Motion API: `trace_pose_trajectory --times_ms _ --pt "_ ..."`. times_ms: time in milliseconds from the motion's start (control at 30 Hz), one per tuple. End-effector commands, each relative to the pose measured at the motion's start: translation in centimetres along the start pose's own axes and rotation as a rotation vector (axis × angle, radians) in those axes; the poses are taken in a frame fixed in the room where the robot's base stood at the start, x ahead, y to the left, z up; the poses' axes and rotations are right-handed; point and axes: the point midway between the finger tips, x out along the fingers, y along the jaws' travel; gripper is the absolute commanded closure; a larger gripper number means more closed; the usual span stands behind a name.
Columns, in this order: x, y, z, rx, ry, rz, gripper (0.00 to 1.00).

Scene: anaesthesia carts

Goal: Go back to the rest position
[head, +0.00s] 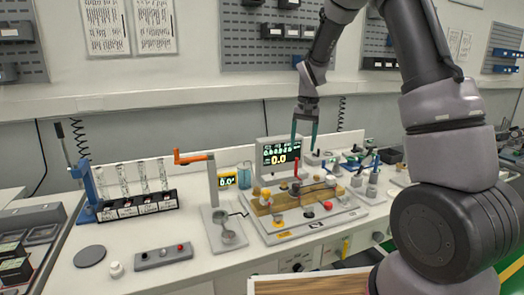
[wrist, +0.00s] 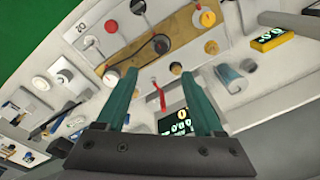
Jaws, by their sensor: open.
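My gripper (head: 305,138) hangs over the back of the bench in the head view, its two teal fingers pointing down in front of the display screen (head: 280,153). In the wrist view my gripper (wrist: 165,92) is open, with nothing held between the fingers. A red lever (head: 296,166) stands below the fingers on a panel with knobs (head: 310,215); in the wrist view the red lever (wrist: 160,97) shows in the gap between the fingers, apart from them as far as I can tell. My arm comes down from the upper right.
Left of the panel are an orange-handled stand (head: 195,158), a small yellow display (head: 227,180) and a rack of tubes (head: 135,205). A control box with buttons (head: 163,256) lies at the front. Small valves (head: 372,185) crowd the right. The space above the bench is mostly free.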

Motion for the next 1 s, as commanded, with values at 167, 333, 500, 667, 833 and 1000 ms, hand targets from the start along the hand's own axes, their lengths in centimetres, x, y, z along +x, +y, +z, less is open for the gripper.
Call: trace_pose_trajectory --times_ms 167,333,500,667,833,1000 --pt "-8.5 2.4 3.5 0.021 0.084 -0.097 0.31" --pt "-14.5 5.0 7.8 0.028 0.166 -0.171 0.31" --pt "-18.9 7.5 12.8 0.030 0.256 -0.231 0.31" --pt "-21.4 9.7 17.8 0.027 0.346 -0.273 0.31" --pt "-22.3 11.4 21.9 0.026 0.425 -0.298 0.31" --pt "-22.4 12.1 23.9 0.022 0.466 -0.306 0.31"
